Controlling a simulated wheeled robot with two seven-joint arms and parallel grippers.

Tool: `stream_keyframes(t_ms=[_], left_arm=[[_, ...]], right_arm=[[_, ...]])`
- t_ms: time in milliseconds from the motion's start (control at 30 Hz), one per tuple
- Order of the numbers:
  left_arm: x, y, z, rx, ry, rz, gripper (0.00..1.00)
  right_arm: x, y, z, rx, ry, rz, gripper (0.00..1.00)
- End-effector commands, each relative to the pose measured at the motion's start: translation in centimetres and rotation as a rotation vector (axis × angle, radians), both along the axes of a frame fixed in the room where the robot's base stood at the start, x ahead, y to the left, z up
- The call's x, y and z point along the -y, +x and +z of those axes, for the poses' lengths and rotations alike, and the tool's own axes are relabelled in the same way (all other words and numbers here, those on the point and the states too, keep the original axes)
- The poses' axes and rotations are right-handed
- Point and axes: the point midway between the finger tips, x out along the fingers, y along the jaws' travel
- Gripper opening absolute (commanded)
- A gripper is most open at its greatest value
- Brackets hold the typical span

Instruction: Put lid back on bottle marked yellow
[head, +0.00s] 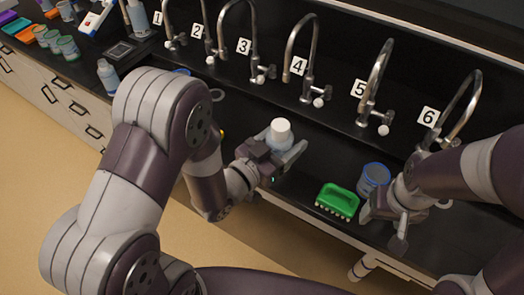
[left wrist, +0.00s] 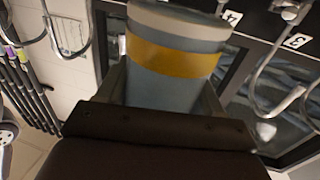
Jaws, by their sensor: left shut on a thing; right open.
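My left gripper (head: 278,158) is shut on a pale blue-grey bottle (head: 278,143) and holds it upright over the dark counter. A white lid-like top (head: 281,128) shows on the bottle; I cannot tell how firmly it sits. In the left wrist view the bottle (left wrist: 165,85) stands between the fingers with a yellow band (left wrist: 170,57) around it. My right gripper (head: 385,228) is open and empty at the right, just in front of a blue-rimmed cup (head: 374,177); I cannot tell whether they touch.
A green brush (head: 338,201) lies between the grippers. Numbered taps, such as tap 4 (head: 300,58) and tap 5 (head: 374,85), line the back. Another white-capped bottle (head: 108,76) and several cups (head: 68,47) stand at the left. Something yellow (head: 222,133) is mostly hidden behind my left arm.

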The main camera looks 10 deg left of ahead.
Motion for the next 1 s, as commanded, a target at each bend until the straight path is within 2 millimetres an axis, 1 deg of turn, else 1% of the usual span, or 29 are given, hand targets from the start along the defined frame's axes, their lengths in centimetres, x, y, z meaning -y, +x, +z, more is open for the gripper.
stream_keyframes(t_ms=[267,367,600,700,800,900,1000], left_arm=[[-0.2,0.3,-0.1,0.001,-0.001,0.001,0.00],[-1.4,1.2,-1.0,-0.002,0.001,0.006,0.00],[-5.8,4.7,-4.4,-0.001,0.000,0.006,0.00],[-7.3,6.0,-5.6,0.001,-0.001,0.004,0.00],[-8.4,7.0,-6.4,0.001,-0.001,0.002,0.00],[-8.9,7.4,-6.9,0.001,-0.001,0.000,0.00],[-9.0,7.5,-7.0,0.001,-0.001,-0.001,0.00]], right_arm=[[0.0,0.0,0.0,0.000,0.000,0.000,0.68],[0.0,0.0,0.1,0.000,0.000,0.000,0.68],[0.0,0.0,0.3,0.000,0.000,0.000,0.68],[0.0,0.0,0.4,0.000,0.000,0.000,0.68],[0.0,0.0,0.5,0.000,0.000,0.000,0.68],[0.0,0.0,0.5,0.000,0.000,0.000,0.68],[0.0,0.0,0.5,0.000,0.000,0.000,0.68]])
